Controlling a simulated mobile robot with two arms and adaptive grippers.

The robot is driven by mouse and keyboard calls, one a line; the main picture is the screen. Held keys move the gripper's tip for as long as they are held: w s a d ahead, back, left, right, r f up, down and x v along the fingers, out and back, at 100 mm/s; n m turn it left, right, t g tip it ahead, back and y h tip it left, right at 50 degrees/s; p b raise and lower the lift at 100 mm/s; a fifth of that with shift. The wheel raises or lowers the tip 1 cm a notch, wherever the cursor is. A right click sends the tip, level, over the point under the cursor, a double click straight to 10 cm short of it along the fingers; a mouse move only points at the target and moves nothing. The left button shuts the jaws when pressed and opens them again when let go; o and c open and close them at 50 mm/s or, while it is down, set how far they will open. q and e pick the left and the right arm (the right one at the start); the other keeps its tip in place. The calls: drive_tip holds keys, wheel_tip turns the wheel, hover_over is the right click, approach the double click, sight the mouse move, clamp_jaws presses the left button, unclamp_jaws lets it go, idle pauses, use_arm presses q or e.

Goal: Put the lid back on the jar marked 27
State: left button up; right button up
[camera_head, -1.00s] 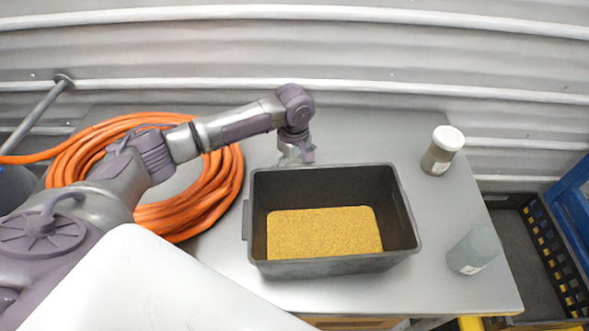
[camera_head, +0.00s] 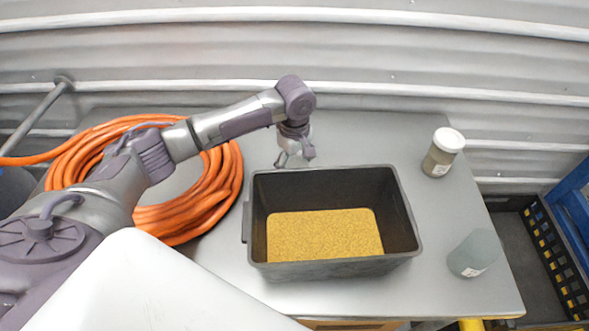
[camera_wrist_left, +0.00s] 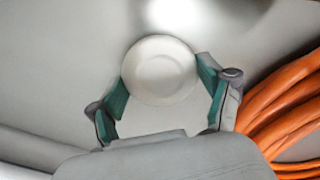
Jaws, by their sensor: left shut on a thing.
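My left gripper (camera_head: 294,160) is behind the bin's back left corner, above the table. In the left wrist view it (camera_wrist_left: 163,97) is shut on a round white lid (camera_wrist_left: 160,70), held between the green finger pads. I cannot make out the lid in the head view. A jar with a white top (camera_head: 440,158) stands upright at the table's back right. A grey-green jar (camera_head: 473,253) with a small label stands near the front right. The numbers on both labels are too small to read. My right gripper is out of view.
A dark bin (camera_head: 408,212) with yellow granules (camera_head: 323,235) stands mid-table, between my left gripper and the grey-green jar. A coiled orange hose (camera_head: 215,195) lies at the left. The table (camera_head: 380,135) is bare behind the bin. A black crate (camera_head: 540,255) is beyond the right edge.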

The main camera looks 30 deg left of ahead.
sight(295, 166)
use_arm(q)
wheel_tip(295, 166, up, 8)
drive_tip(key=shift+f+b, duration=0.1)
drive_tip(key=shift+b, duration=0.45)
